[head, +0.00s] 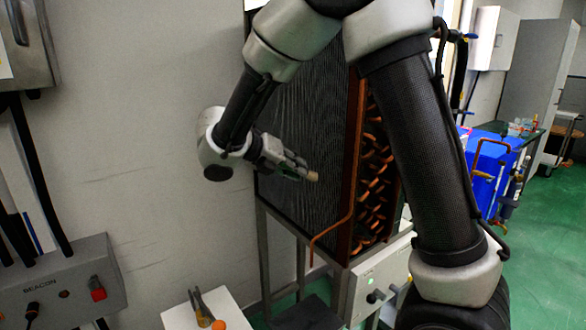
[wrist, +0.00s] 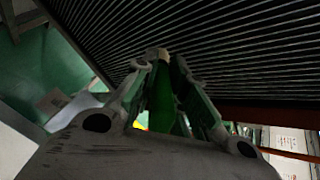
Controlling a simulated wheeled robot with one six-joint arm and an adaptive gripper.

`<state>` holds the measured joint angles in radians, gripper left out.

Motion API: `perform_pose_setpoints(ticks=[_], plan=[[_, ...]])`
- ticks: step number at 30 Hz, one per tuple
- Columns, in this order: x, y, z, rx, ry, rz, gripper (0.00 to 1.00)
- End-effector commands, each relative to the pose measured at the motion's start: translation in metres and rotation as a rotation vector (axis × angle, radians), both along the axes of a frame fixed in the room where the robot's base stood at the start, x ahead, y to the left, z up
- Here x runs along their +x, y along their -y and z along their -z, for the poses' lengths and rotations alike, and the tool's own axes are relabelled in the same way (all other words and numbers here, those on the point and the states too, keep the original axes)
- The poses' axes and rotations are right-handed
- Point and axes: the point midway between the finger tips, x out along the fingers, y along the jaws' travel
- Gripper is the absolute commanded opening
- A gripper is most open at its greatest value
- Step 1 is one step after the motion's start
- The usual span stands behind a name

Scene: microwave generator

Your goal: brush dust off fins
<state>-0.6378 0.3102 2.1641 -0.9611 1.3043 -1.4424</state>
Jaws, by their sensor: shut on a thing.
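The fins (head: 305,105) form a tall dark finned face on a heat exchanger with an orange-brown frame (head: 352,150). They fill the upper part of the wrist view (wrist: 230,45) as close parallel lines. My gripper (head: 298,167) is in front of the fin face, around its middle height. It is shut on a brush with a green handle (wrist: 163,100) between the fingers. The brush's tan tip (head: 312,176) points right in the head view and towards the fins in the wrist view (wrist: 158,54). Whether the tip touches the fins I cannot tell. No dust is clearly visible.
Copper bends (head: 375,170) and a thin copper pipe (head: 330,232) stick out at the exchanger's right side. A white stand (head: 208,308) holds pliers and an orange item. A grey control box (head: 65,285) is at lower left. Green floor is open at right.

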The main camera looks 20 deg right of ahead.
Motion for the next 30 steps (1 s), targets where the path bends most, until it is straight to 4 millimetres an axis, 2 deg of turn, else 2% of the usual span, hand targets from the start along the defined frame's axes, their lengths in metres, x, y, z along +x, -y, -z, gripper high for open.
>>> perform_pose_setpoints(ticks=[7, 16, 25, 30], plan=[[-0.023, 0.006, -0.001, 0.000, 0.001, -0.001, 0.00], [-0.035, 0.010, -0.001, 0.000, 0.001, -0.001, 0.00], [-0.060, 0.020, 0.000, 0.000, 0.002, -0.001, 0.00], [-0.065, 0.021, 0.000, 0.000, 0.000, 0.000, 0.00]])
